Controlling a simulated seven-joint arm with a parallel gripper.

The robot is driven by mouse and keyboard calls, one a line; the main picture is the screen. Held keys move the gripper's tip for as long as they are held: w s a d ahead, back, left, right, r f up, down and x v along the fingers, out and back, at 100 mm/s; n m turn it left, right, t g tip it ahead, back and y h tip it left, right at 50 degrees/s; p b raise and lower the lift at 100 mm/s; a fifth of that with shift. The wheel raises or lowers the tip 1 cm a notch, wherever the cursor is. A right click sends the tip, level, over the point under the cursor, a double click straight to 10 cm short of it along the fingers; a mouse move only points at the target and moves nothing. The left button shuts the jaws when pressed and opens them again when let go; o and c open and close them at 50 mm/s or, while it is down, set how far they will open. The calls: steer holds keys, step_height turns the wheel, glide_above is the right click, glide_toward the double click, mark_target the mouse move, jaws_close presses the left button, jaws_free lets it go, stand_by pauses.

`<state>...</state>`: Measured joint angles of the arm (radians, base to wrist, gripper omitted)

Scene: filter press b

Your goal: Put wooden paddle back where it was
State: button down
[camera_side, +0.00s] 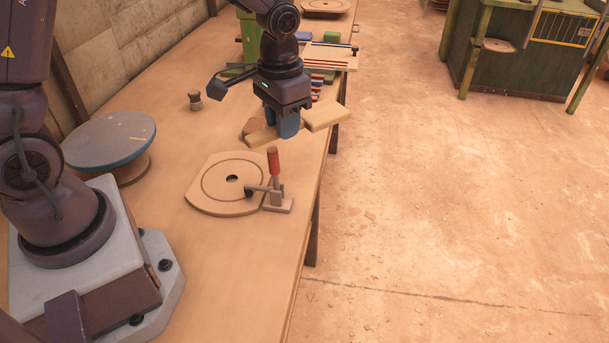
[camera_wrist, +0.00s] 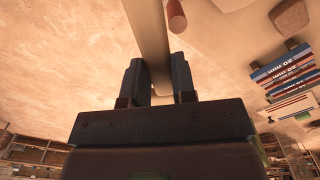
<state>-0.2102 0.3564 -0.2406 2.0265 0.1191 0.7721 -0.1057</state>
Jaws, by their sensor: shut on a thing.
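The wooden paddle (camera_side: 326,115) is a pale, flat bar held above the workbench in the side view. My gripper (camera_side: 289,128) is shut on it near its middle, and one end sticks out to each side. In the wrist view the paddle (camera_wrist: 148,30) runs up from between my fingers (camera_wrist: 157,85) to the top edge. The floor shows behind the paddle in the wrist view. I cannot tell its exact height above the bench.
A wooden plate (camera_side: 217,200) with a ring groove lies in front, with a red-handled clamp (camera_side: 273,163) upright at its right edge. A blue-rimmed round disc (camera_side: 110,138) and a small brown knob (camera_side: 195,100) stand left. Labelled blocks (camera_wrist: 283,72) lie behind.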

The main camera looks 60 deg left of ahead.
steer(key=shift+n, duration=0.3)
steer(key=r, duration=0.3)
steer(key=w+r, duration=0.1)
steer(key=r, duration=0.1)
steer(key=shift+a, duration=0.2)
steer(key=w+a+n, duration=0.8)
steer(key=w+a, duration=0.2)
glide_above(302, 164)
step_height(302, 164, down, 20)
steer(key=shift+r, duration=0.2)
steer(key=shift+f, duration=2.3)
steer(key=c, duration=0.9)
jaws_free()
steer(key=shift+f, duration=0.1)
steer(key=shift+c, duration=0.2)
